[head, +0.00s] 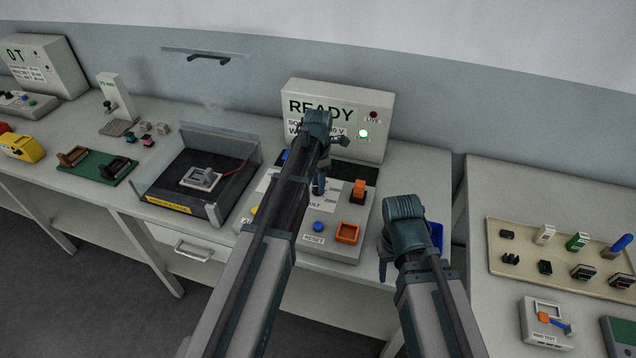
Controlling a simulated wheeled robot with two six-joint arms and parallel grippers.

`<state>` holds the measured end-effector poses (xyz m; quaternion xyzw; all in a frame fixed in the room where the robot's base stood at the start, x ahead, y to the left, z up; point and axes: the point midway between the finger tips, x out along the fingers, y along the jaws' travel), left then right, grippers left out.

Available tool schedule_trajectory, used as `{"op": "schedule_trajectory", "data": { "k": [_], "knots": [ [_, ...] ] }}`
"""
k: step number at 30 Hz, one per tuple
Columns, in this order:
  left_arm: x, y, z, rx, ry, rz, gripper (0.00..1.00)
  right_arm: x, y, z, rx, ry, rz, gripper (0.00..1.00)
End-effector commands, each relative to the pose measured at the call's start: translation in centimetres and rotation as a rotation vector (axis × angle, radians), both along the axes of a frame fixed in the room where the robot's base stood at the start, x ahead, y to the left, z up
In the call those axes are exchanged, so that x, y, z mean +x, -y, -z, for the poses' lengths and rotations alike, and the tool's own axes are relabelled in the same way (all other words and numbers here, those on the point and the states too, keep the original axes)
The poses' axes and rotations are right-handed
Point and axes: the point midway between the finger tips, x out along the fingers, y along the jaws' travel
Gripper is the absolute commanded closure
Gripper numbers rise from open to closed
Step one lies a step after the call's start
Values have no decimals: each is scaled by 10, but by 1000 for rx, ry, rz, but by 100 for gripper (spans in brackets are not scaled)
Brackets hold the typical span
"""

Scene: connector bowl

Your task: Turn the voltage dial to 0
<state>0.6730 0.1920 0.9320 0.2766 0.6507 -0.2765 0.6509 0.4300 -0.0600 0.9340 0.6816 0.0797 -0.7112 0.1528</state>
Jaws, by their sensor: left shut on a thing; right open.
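The control panel (283,237) stands on the middle bench, with printed labels on its sloped top. My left gripper (319,187) points down onto the upper part of this panel and is shut on the voltage dial, which its fingers and arm almost fully hide. I cannot read the dial's setting. Behind it a display box (296,95) reads READY, with a line ending in V partly covered by my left arm. A green light (363,133) on it is lit. My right gripper (384,268) is open and empty above the bench, right of the panel.
On the panel are an orange switch (359,189), an orange square frame (347,233), a blue button (318,226) and a yellow button (254,210). A blue bin (437,235) is behind my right gripper. A clear-walled test box (152,172) stands left.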

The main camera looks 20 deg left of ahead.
Motion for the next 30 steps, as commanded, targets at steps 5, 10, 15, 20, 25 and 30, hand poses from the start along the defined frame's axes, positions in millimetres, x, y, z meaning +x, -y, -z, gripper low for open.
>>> {"op": "schedule_trajectory", "data": {
  "k": [5,10,15,20,25,30],
  "knots": [
    [-1,0,0,0,-1,-1,58,0,0,0,0,0,0,50],
    [0,0,0,-1,-1,0,32,0,0,0,0,0,0,50],
    [0,0,0,0,0,0,32,0,0,0,0,0,0,50],
    [0,0,-1,0,0,1,32,0,0,-1,0,0,0,50],
    [0,0,-10,0,0,1,32,0,0,-10,0,0,0,50],
    [0,0,-27,0,0,1,32,0,0,-27,0,0,0,50]
  ]
}}
